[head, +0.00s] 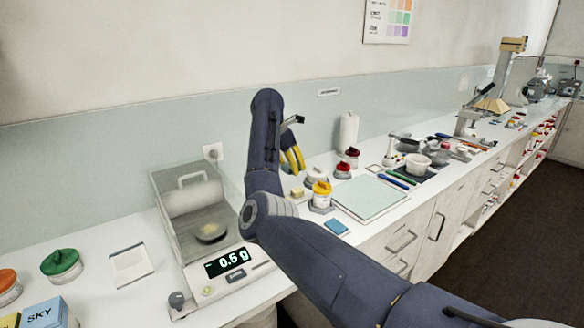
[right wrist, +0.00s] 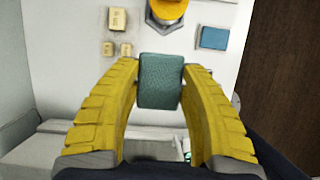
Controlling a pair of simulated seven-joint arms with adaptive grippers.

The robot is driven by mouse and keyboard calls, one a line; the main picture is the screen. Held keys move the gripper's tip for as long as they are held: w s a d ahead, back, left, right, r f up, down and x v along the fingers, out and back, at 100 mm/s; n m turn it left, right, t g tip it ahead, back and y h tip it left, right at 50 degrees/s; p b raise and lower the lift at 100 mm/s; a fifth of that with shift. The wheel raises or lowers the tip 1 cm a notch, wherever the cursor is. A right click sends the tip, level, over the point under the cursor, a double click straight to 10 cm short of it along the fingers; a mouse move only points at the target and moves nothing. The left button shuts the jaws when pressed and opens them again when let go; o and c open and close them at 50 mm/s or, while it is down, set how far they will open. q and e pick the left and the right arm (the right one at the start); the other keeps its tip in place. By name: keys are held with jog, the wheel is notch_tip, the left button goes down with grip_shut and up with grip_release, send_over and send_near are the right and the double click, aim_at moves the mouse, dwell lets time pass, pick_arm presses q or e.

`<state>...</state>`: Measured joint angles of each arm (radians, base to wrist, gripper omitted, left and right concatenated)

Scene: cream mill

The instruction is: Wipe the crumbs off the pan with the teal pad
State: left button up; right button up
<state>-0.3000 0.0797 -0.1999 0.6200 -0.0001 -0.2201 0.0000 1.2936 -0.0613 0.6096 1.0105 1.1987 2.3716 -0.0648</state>
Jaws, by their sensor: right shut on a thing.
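My right gripper (head: 293,159) is raised behind and to the right of the balance, apart from the pan. In the right wrist view its yellow fingers are shut on the teal pad (right wrist: 160,81), above the bench. My left gripper is out of view.
A yellow-lidded jar (head: 321,194), a blue pad (head: 335,226) and small beige blocks (right wrist: 117,18) sit right of the balance. A pale green mat (head: 369,198) lies beyond. A green-lidded jar (head: 61,264) and a clear square plate (head: 130,265) are left.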

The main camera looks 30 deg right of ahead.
jog(key=shift+o, duration=1.2)
jog(key=c, duration=0.6)
